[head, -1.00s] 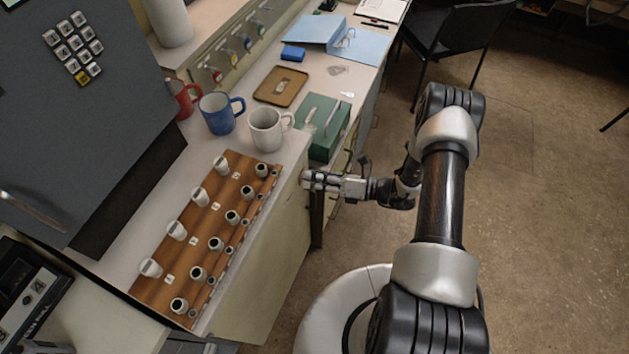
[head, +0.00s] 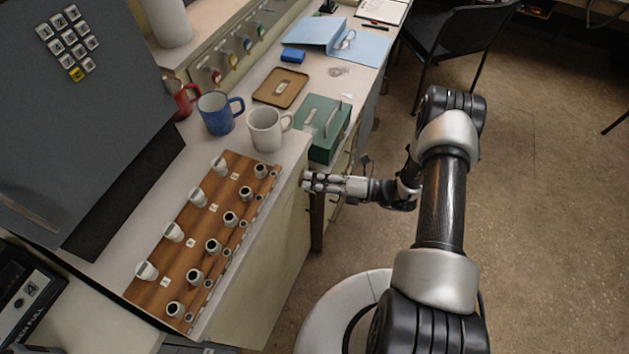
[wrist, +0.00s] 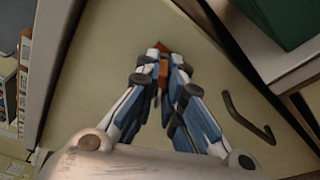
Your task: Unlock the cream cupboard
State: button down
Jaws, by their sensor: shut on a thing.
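The cream cupboard (head: 268,262) is below the near desk top, and its pale front fills much of the wrist view (wrist: 95,65). A dark bent handle (wrist: 248,120) is on the right of that view. My gripper (head: 308,182) is at the cupboard's front, just below the desk edge. In the wrist view my gripper (wrist: 163,62) is shut on a small orange-brown piece (wrist: 163,72) right at the cream face. The fingers hide most of it, so I cannot tell its full shape or whether it sits in a lock.
A wooden panel (head: 190,264) with several knobs lies on the desk. A white mug (head: 265,131), a blue mug (head: 216,115) and a green box (head: 322,127) stand beyond it. A black chair (head: 455,35) stands at the back. The floor (head: 540,220) on the right is clear.

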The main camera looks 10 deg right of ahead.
jog(key=shift+a+f+m+b, duration=0.1)
jog(key=shift+m+b, duration=0.4)
jog(key=shift+m, duration=0.2)
jog(key=shift+m+y, duration=0.3)
jog(key=shift+m, duration=0.5)
jog(key=shift+m+y+b, duration=0.3)
jog(key=shift+m+b, duration=0.6)
jog(key=shift+m, duration=0.6)
jog(key=shift+n, duration=0.3)
jog(key=c, duration=1.6)
grip_release()
jog(key=shift+a, duration=0.1)
jog(key=shift+c, duration=0.2)
